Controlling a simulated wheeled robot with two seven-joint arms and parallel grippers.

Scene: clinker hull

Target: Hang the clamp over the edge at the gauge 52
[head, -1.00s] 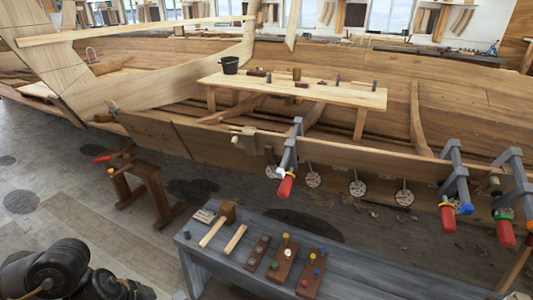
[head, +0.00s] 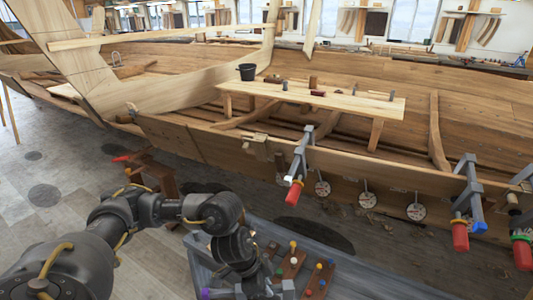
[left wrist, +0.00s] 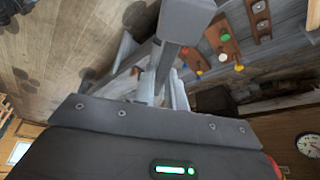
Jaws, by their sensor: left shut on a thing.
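My left gripper (left wrist: 165,92) is shut on a grey metal bar (left wrist: 186,22), which looks like the clamp, in the left wrist view. In the head view my left arm reaches over the bench, and its gripper is low at the bottom edge, mostly hidden by the arm. A purple piece (head: 205,293) and a grey piece (head: 288,287) show beside it. Round gauges (head: 322,188), (head: 367,200), (head: 416,211) hang along the hull plank edge (head: 345,165); their numbers are too small to read. My right gripper is out of view.
A red-handled clamp (head: 301,165) hangs on the plank edge left of these gauges. More clamps (head: 468,200), (head: 522,225) hang at the right. The grey bench (head: 350,275) bears pegged boards (head: 318,278). A plank table (head: 330,102) stands inside the hull.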

